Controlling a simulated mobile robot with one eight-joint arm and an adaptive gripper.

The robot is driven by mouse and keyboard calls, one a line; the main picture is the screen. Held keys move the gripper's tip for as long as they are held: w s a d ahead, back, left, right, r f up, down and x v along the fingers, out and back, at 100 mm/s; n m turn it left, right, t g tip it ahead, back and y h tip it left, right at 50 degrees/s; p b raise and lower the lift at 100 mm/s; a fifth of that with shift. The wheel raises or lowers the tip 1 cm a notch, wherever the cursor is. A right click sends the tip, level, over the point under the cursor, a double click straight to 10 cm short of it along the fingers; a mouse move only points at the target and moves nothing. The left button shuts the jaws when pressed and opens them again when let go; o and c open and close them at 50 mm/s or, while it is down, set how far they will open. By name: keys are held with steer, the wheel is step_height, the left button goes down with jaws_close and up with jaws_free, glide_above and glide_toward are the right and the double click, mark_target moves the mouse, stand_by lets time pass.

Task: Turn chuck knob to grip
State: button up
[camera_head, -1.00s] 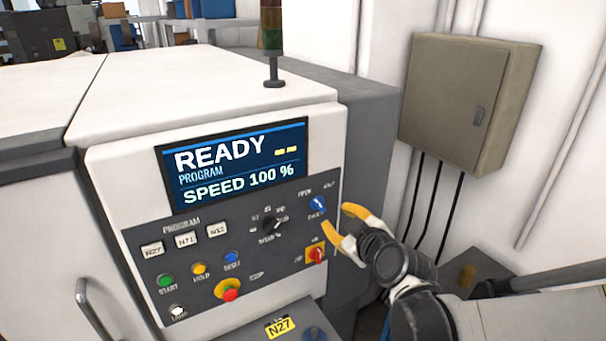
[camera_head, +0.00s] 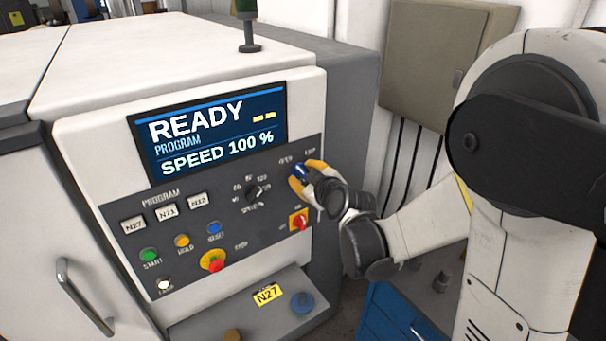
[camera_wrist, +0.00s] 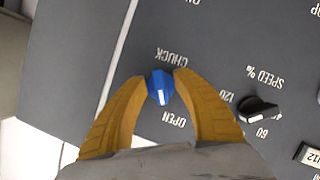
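The blue chuck knob (camera_head: 300,171) is at the upper right of the grey control panel, and it also shows at the centre of the wrist view (camera_wrist: 160,88). In the wrist view its white mark points down towards the OPEN label (camera_wrist: 173,119). The CHUCK label (camera_wrist: 172,56) is above it in that upside-down view. My gripper (camera_head: 304,174) has its yellow fingers on opposite sides of the knob. In the wrist view the fingertips of my gripper (camera_wrist: 160,80) look closed against it. The GRIP label is too small to read clearly in the head view.
The black speed knob (camera_head: 255,191) is left of the chuck knob. A red switch on a yellow plate (camera_head: 299,220) is just below my fingers. A red emergency button (camera_head: 214,264) is lower left. The screen (camera_head: 212,131) reads READY, SPEED 100 %.

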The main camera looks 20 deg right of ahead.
jaws_close()
steer(key=shift+m+y, duration=0.3)
steer(key=m+g+y+b, duration=0.1)
steer(key=m+y+b, duration=0.1)
steer(key=m, duration=0.1)
steer(key=shift+f, duration=0.1)
steer(key=shift+m+g+y+b, duration=0.4)
steer(key=shift+m+y+b, duration=0.45)
steer(key=shift+m, duration=0.35)
steer(key=shift+m+y+b, duration=0.65)
steer(key=shift+m+b, duration=0.1)
steer(key=shift+m, duration=0.25)
steer(key=shift+o, duration=0.8)
jaws_free()
steer(key=shift+a, duration=0.1)
